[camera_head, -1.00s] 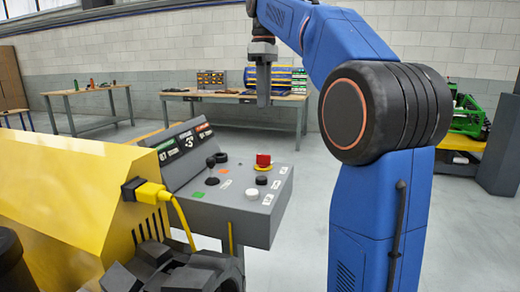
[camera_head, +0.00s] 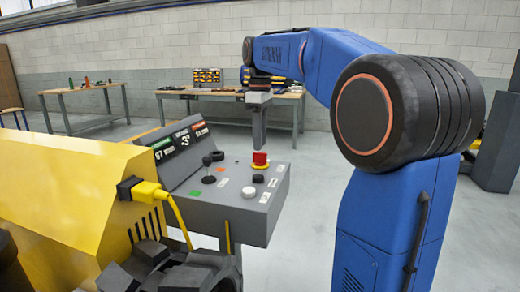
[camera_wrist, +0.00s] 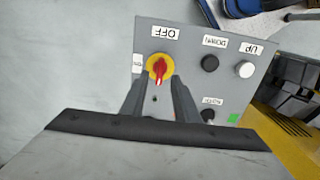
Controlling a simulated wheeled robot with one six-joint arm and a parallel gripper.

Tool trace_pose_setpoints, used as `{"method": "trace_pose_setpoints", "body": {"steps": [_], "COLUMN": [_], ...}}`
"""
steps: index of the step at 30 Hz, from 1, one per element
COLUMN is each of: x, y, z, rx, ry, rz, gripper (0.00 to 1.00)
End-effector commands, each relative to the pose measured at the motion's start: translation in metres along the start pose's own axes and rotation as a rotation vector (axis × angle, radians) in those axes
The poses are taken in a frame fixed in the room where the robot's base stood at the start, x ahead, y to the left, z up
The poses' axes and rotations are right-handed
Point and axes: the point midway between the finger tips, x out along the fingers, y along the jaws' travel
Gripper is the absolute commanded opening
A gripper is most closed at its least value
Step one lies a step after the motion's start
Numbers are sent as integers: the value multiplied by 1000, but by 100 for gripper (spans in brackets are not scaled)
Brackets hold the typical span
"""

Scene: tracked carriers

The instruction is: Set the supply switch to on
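The supply switch is a red rotary knob on a yellow round base (camera_wrist: 158,67) on the grey console panel (camera_wrist: 190,40); it also shows in the head view (camera_head: 260,159). An OFF label (camera_wrist: 165,33) sits beside the yellow base, and a smaller label (camera_wrist: 137,63) at its left is too small to read surely. The red handle's long axis runs roughly up and down in the wrist view. My gripper (camera_wrist: 160,84) is open, with its two fingers apart and the knob showing between and just beyond their tips. In the head view my gripper (camera_head: 258,140) points down over the panel's far side. Contact cannot be told.
On the panel are a black button (camera_wrist: 210,63), a white button (camera_wrist: 246,71) labelled UP and a black joystick (camera_head: 209,168). A yellow housing with a plugged yellow cable (camera_head: 150,190) stands at left. Workbenches (camera_head: 230,94) are at the back. Open floor lies right of the console.

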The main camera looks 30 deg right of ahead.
Motion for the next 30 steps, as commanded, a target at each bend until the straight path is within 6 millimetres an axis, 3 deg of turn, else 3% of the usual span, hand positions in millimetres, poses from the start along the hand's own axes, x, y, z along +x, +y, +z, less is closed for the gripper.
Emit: {"method": "trace_pose_setpoints", "body": {"steps": [3, 9, 19, 20, 23, 30], "x": [17, 32, 35, 35, 35, 35], "y": [0, 0, 0, 0, 0, 0], "z": [0, 0, 0, 0, 0, 0], "rx": [0, 0, 0, 0, 0, 3], "ry": [-1, 0, 0, 0, 0, 0], "rz": [-1, 0, 0, 0, 0, 0], "gripper": [28, 28, 28, 26, 2, 0]}}
